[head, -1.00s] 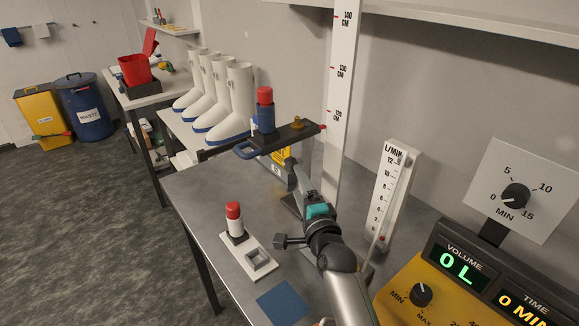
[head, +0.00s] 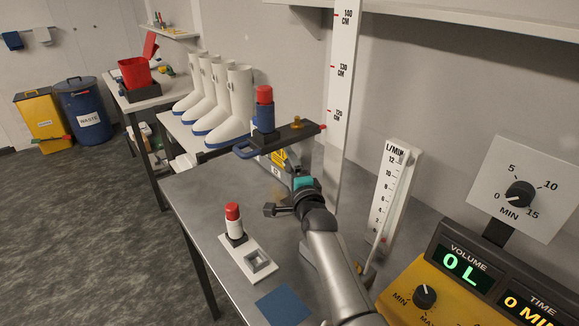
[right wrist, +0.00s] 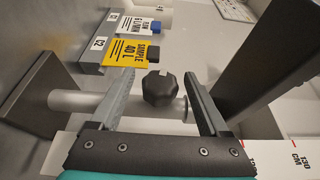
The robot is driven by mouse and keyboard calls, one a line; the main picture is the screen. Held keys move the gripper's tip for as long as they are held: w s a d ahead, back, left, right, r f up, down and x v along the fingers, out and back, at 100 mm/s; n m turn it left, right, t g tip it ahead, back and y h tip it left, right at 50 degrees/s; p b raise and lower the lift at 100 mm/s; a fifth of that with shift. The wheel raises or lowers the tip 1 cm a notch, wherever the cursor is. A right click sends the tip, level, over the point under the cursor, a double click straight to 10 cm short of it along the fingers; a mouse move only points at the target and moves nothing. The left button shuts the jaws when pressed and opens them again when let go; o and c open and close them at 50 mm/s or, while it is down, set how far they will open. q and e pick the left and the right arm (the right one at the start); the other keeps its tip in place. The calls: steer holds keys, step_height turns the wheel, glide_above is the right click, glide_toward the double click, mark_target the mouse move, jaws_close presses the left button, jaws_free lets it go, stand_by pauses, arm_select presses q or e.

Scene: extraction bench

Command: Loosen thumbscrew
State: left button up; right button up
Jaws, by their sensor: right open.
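A black lobed knob, which looks like the thumbscrew (right wrist: 161,89), sits on a grey shaft in the right wrist view. My right gripper (right wrist: 158,77) is open, with one finger on each side of the knob and visible gaps to it. In the head view my right gripper (head: 288,160) is below the dark bracket arm (head: 294,133) beside the height scale (head: 341,90). The knob cannot be made out there, as the gripper and bracket cover that area. My left gripper is not in view.
A blue bottle with a red cap (head: 264,108) stands on the bracket arm. A yellow sample tag (right wrist: 127,53) hangs close to one finger. A flow meter (head: 392,190) stands to the right.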

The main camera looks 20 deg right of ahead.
jaws_close()
stand_by(0.5)
steer(key=shift+r+p, duration=0.1)
steer(key=shift+p, duration=0.5)
steer(key=n+g+p, duration=0.1)
steer(key=g+p, duration=0.1)
steer(key=p, duration=0.4)
steer(key=g+p, duration=0.2)
steer(key=p, duration=0.5)
steer(key=shift+a+r+n+g, duration=0.1)
steer(key=shift+r+n+g, duration=0.05)
steer(key=shift+n+g, duration=0.25)
steer(key=shift+f+g+p, duration=0.25)
steer(key=shift+g+p, duration=0.55)
steer(key=shift+p, duration=0.55)
